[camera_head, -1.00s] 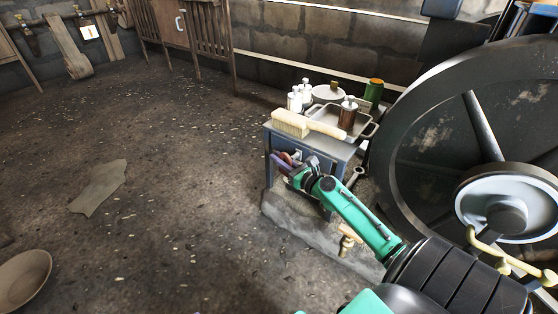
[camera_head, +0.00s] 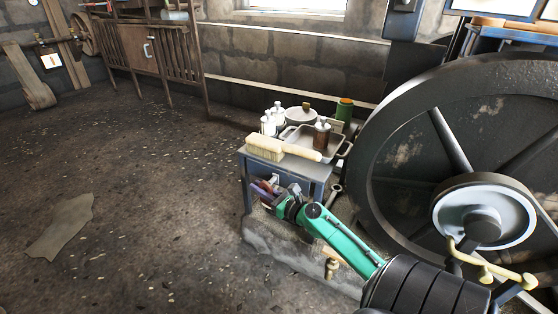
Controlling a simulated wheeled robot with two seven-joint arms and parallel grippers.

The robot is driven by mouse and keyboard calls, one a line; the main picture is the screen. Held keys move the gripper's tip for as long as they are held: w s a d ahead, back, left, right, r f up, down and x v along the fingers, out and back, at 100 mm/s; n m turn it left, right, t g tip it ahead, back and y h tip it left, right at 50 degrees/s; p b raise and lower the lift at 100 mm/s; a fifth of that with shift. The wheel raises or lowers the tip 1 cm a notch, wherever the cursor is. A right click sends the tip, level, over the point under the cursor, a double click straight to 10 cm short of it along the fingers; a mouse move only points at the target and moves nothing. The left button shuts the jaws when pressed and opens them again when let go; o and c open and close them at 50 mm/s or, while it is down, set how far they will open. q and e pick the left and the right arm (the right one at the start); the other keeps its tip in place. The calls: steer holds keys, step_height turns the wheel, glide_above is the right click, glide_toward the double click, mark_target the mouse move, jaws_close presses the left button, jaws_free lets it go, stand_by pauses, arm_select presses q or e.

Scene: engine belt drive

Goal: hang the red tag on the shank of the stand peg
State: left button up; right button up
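My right gripper (camera_head: 274,192) is at the front left side of the small grey stand (camera_head: 318,176), low beneath its top. It is small and partly hidden by its own wrist, so I cannot tell whether its fingers are open or shut. A small purple-red thing (camera_head: 263,187) shows right at the fingers. I cannot tell whether it is the red tag or whether it is held. The stand's peg and its shank cannot be made out. My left gripper is not in view.
A big dark flywheel (camera_head: 378,152) rises at the right. The floor at left is mostly clear.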

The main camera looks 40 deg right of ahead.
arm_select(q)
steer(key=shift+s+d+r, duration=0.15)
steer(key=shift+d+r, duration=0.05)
arm_select(e)
steer(key=s+d, duration=0.1)
steer(key=s, duration=1.2)
steer(key=shift+d+r, duration=0.2)
steer(key=shift+r, duration=0.05)
